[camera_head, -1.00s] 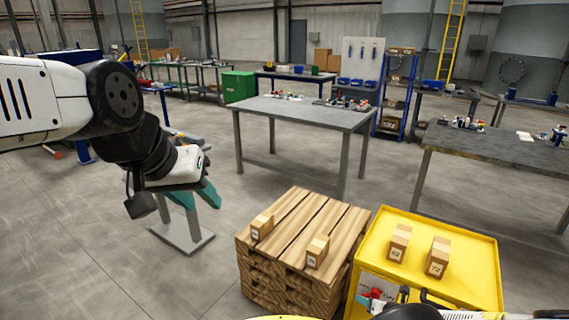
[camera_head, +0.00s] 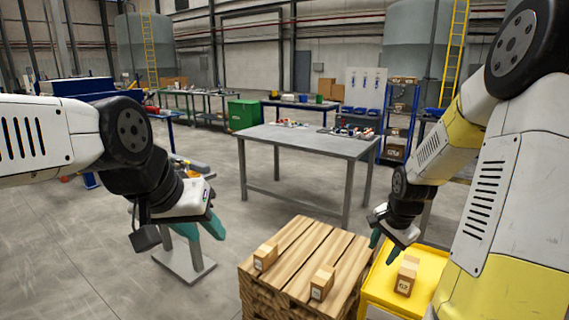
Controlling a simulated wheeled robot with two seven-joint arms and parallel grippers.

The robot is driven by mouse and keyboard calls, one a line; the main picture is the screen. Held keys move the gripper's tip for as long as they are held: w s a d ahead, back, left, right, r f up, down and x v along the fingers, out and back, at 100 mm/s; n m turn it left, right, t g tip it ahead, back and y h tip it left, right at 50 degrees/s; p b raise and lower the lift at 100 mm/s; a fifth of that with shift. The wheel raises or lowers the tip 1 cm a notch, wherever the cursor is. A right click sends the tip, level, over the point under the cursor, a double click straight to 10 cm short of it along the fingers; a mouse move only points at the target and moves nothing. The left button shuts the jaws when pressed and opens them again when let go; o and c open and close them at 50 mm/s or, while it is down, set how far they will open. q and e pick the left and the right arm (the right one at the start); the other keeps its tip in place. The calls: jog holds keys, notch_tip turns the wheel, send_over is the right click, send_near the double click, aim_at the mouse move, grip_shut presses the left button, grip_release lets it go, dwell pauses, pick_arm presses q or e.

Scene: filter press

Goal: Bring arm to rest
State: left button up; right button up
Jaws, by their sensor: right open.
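My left gripper (camera_head: 200,230) hangs in mid-air at the left with its teal fingers spread and nothing between them. It is in front of a grey stand on the floor. My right arm reaches in from the right edge, and my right gripper (camera_head: 383,247) is open and empty. It is above the gap between the wooden pallet stack (camera_head: 296,252) and the yellow cart (camera_head: 377,292), and appears apart from both. Two cardboard boxes, one at the left (camera_head: 265,256) and one at the front (camera_head: 322,283), sit on the pallet.
A cardboard box (camera_head: 405,277) stands on the yellow cart; my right arm hides the cart's right part. A grey worktable (camera_head: 300,140) with small parts stands behind the pallet. A green cabinet (camera_head: 243,115) and a blue shelf rack (camera_head: 399,125) stand farther back. The left floor is mostly open.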

jog(key=s+a+r+n+t+y, duration=0.1)
jog(key=s+a+r+n, duration=0.5)
jog(key=s+r, duration=0.3)
jog(key=s+a+r+n+t, duration=0.1)
jog(key=s+a+r+n, duration=0.5)
jog(key=s+r, duration=0.3)
jog(key=shift+s+a+r+t+y, duration=0.2)
jog(key=shift+r+t+y, duration=0.15)
jog(key=shift+r, duration=0.35)
